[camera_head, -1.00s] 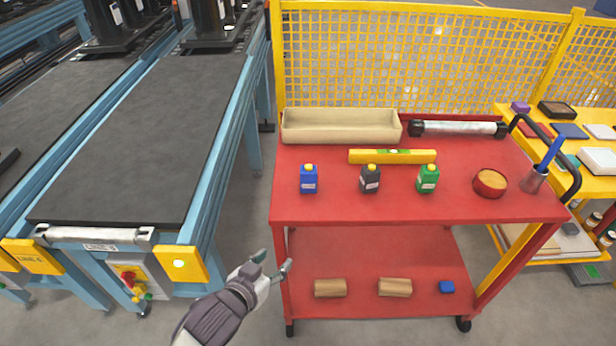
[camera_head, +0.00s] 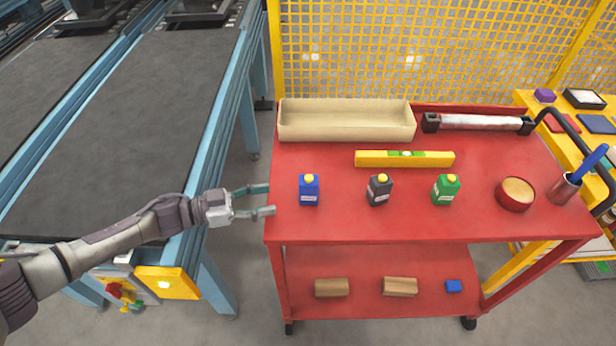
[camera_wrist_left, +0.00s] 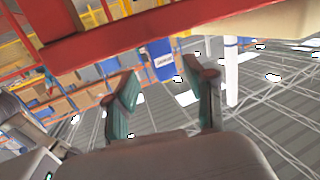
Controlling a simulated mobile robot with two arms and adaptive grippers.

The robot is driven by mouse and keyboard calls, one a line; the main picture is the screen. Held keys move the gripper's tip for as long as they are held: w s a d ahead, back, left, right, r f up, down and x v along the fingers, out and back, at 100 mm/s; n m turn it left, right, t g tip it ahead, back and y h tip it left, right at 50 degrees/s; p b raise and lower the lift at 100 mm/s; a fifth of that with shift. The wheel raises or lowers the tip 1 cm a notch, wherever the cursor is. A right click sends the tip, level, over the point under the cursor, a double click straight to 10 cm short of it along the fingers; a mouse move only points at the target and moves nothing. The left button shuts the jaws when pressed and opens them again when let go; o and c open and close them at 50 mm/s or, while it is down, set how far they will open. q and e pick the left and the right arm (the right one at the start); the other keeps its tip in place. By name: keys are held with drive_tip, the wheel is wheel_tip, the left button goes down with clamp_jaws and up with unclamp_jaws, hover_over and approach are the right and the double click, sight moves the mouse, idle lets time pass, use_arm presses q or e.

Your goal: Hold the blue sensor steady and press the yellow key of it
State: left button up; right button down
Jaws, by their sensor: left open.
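The blue sensor (camera_head: 309,192) stands upright on the red cart's top near its left side. Its yellow key (camera_head: 309,178) is on top. My left gripper (camera_head: 270,200) is open and empty at the cart's left edge, to the left of the blue sensor and apart from it. In the left wrist view the blue sensor (camera_wrist_left: 161,60) shows beyond the open fingers (camera_wrist_left: 162,98), with the red cart edge beside it. My right gripper is not in view.
A black sensor (camera_head: 379,191) and a green one (camera_head: 446,190) stand to the right. Behind are a yellow level (camera_head: 404,159) and a beige tray (camera_head: 346,136). A round bowl (camera_head: 515,195) is at the right. The red top (camera_head: 340,222) is clear in front of the sensors.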

sight(304, 194)
use_arm(q)
drive_tip(key=x, duration=0.2)
drive_tip(key=b+x, duration=0.1)
drive_tip(key=shift+s+d, duration=0.25)
drive_tip(key=shift+b+x, duration=0.3)
drive_tip(key=shift+x, duration=2)
drive_tip(key=shift+w+d, duration=0.15)
drive_tip(key=shift+d, duration=0.2)
drive_tip(key=shift+w+d, duration=0.15)
drive_tip(key=shift+d, duration=0.25)
drive_tip(key=shift+c, duration=0.2)
drive_tip(key=c, duration=0.7)
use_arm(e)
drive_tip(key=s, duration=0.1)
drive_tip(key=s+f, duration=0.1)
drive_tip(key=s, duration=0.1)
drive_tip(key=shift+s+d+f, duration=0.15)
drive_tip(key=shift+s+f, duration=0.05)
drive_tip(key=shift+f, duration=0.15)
